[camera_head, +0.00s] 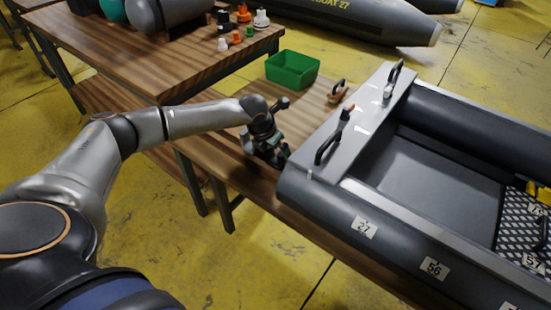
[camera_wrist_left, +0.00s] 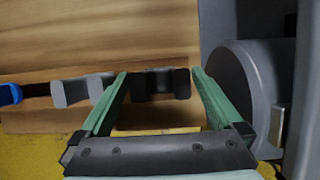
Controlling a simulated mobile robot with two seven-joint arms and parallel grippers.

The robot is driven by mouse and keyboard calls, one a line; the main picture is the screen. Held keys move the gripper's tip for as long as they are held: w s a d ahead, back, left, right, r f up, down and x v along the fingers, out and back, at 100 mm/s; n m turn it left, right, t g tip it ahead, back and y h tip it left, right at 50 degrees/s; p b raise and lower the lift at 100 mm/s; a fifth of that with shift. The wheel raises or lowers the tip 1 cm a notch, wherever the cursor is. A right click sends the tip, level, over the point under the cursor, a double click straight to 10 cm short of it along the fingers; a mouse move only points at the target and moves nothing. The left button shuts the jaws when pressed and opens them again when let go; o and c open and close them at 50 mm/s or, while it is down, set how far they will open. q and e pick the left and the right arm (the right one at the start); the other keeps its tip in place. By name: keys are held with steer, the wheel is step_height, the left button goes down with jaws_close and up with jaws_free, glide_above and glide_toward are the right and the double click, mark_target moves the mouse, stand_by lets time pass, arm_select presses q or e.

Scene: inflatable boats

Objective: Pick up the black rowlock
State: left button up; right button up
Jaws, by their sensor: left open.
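The black rowlock (camera_wrist_left: 160,84) lies on the wooden bench in the left wrist view, between the green fingertips of my left gripper (camera_wrist_left: 160,78). The fingers are open on either side of it, and I see no clear grip on it. In the head view my left gripper (camera_head: 270,150) is low over the bench, beside the grey boat's end. There the gripper hides the black rowlock, or it is too small to tell. My right gripper is in neither view.
A grey rowlock (camera_wrist_left: 82,90) and a blue one (camera_wrist_left: 10,94) lie left of the black one. The inflatable boat (camera_head: 330,205) stands close on the right. A green bin (camera_head: 292,70) sits farther back on the bench. Another table (camera_head: 150,65) holds several small parts.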

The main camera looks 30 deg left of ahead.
mark_target(275, 161)
arm_select(q)
steer(key=c, duration=1.2)
steer(key=shift+c, duration=0.2)
step_height(275, 161, up, 11)
steer(key=p, duration=0.1)
steer(key=shift+r+p, duration=0.15)
steer(key=shift+p, duration=0.25)
steer(key=shift+s, duration=0.1)
